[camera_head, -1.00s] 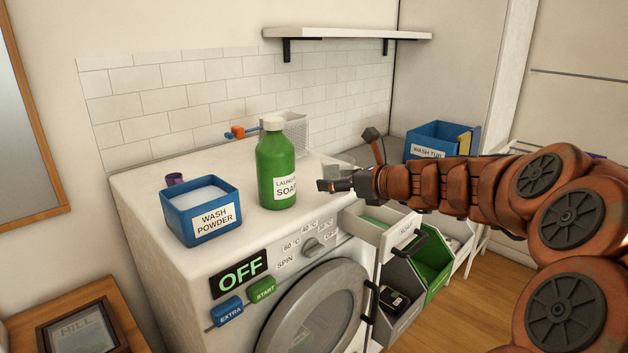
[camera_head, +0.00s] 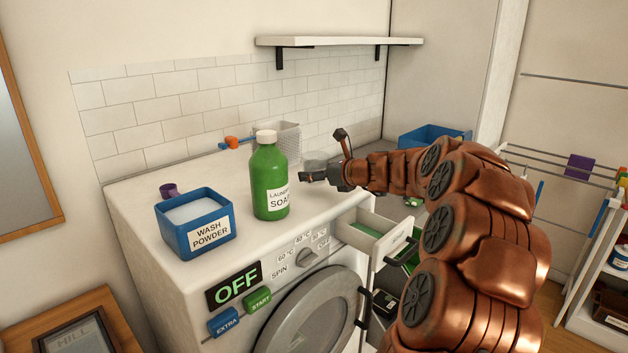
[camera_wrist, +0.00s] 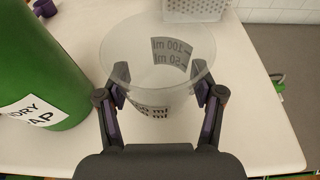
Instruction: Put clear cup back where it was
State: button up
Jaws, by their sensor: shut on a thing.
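The clear cup (camera_wrist: 157,68) is see-through with dark "100 ml" and "50 ml" marks. In the wrist view it stands between the two fingers of my gripper (camera_wrist: 160,100), which is shut on it. In the head view my gripper (camera_head: 325,172) is over the right part of the washing machine top, right of the green soap bottle (camera_head: 270,180). The cup (camera_head: 315,160) shows there only faintly, partly hidden by the gripper. I cannot tell whether its base touches the top.
The washing machine top (camera_head: 135,195) also holds a blue wash powder box (camera_head: 195,223), a purple cap (camera_head: 168,190) and a white mesh basket (camera_head: 285,140) at the back. The detergent drawer (camera_head: 372,238) is open. A shelf (camera_head: 340,41) hangs above.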

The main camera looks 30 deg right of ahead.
aim_at(314, 192)
jog(key=shift+w+d, duration=0.3)
jog(key=shift+w, duration=0.5)
jog(key=shift+f+p, duration=0.35)
jog(key=shift+f, duration=1.45)
jog(key=shift+f, duration=0.15)
jog(key=o, duration=1.2)
jog(key=shift+s, duration=0.1)
jog(key=shift+s+r, duration=0.2)
jog(key=shift+r, duration=0.05)
jog(key=b+v, duration=0.1)
jog(key=v, duration=1)
jog(key=shift+s+b, duration=0.25)
jog(key=shift+b, duration=0.1)
jog(key=shift+d, duration=0.15)
